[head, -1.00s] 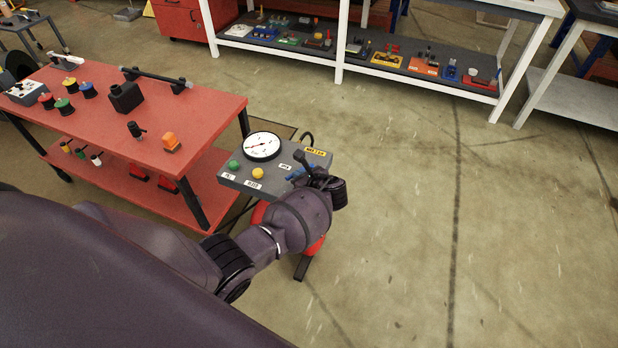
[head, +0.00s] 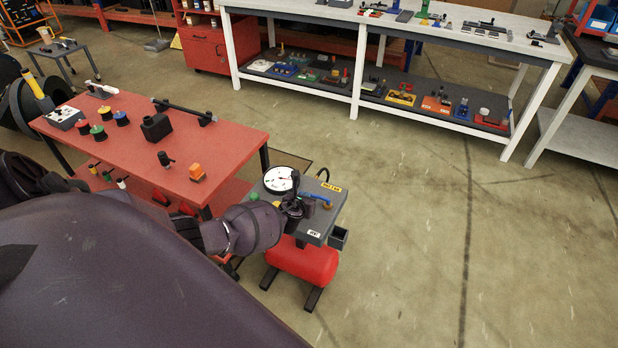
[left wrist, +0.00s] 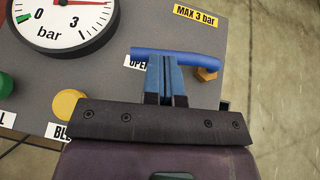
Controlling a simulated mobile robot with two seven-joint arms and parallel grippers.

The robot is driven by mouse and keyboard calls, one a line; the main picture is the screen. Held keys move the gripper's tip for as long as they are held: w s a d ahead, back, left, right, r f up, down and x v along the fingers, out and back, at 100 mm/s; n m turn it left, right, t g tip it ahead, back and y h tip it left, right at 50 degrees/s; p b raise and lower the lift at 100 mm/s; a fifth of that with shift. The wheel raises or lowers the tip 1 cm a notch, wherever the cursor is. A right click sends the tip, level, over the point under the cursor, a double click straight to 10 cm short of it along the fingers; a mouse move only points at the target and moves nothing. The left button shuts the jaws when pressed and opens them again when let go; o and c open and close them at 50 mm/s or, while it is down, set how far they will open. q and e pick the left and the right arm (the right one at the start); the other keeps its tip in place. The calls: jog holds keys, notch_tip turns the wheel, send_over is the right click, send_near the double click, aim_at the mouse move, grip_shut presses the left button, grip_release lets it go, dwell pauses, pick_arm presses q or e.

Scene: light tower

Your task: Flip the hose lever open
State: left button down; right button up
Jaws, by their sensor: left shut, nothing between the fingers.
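The blue hose lever (left wrist: 178,55) lies across the grey panel top (left wrist: 40,90) in the left wrist view, with a brass fitting (left wrist: 206,74) under its right end. It partly covers a white "OPEN" label (left wrist: 133,61). The lever also shows in the head view (head: 318,196), partly behind my gripper. My left gripper (left wrist: 164,62) is shut and empty, its blue fingertips at the near side of the lever; they look touching or very close. It also shows over the panel in the head view (head: 299,192). My right gripper is not in view.
The panel carries a round gauge (left wrist: 65,18), a yellow button (left wrist: 69,104) and a green button (left wrist: 5,85). Below is a red tank (head: 305,262). A red table (head: 225,150) with parts stands left. A white workbench (head: 360,75) stands behind. Floor to the right is clear.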

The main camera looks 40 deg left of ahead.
pick_arm(q)
jog(key=shift+w+a+m+h, duration=0.25)
jog(key=shift+w+m+h, duration=0.05)
jog(key=shift+w+a, duration=0.15)
jog(key=shift+w, duration=0.1)
dwell(0.5)
